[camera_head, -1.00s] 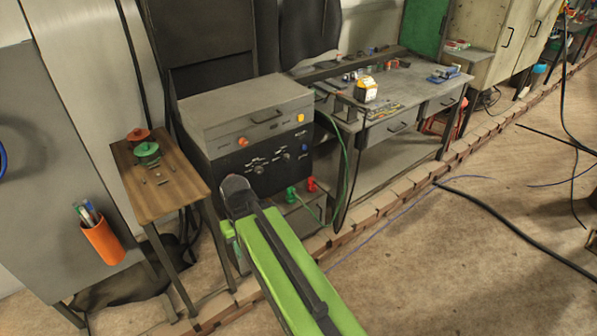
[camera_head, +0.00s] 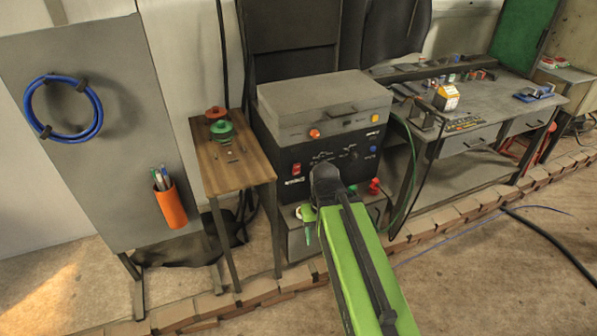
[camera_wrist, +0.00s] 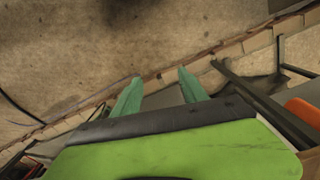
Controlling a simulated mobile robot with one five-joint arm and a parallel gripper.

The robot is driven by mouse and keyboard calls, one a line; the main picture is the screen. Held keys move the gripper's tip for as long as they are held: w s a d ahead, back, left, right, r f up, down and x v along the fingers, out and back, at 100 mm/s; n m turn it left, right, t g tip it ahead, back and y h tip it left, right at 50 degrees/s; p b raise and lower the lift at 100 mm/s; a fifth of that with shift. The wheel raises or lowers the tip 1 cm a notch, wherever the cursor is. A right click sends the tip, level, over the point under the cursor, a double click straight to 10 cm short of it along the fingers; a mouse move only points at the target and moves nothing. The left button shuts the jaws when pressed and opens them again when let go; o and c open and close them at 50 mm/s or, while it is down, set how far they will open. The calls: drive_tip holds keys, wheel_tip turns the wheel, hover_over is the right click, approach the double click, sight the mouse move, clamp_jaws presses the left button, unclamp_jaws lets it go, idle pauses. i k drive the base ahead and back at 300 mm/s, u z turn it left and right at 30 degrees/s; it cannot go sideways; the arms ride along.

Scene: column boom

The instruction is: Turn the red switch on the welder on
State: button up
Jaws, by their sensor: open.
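The welder (camera_head: 278,157) is a black-fronted box with a grey unit on top, in the middle of the head view. Its red switch (camera_head: 296,169) shows small on the left of the black front, above a white label. My green arm reaches from the bottom of the picture towards the welder's lower front. My gripper (camera_head: 309,228) hangs below the arm's dark end, lower than the switch and a little to its right. In the wrist view, the two green fingers (camera_wrist: 155,92) are apart with nothing between them. The wrist view does not show the switch.
A wooden side table (camera_head: 236,171) with red and green round items stands left of the welder. A workbench (camera_head: 480,140) stands to the right. A low brick edging (camera_head: 260,292) runs along the floor in front. An orange holder (camera_head: 170,207) hangs on a grey panel.

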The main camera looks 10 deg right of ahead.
sight(296, 167)
drive_tip(key=z, duration=1.1)
drive_tip(key=k, duration=0.1)
drive_tip(key=u, duration=3.1)
drive_tip(key=k, duration=1.1)
drive_tip(key=z, duration=0.35)
drive_tip(key=i, duration=1.5)
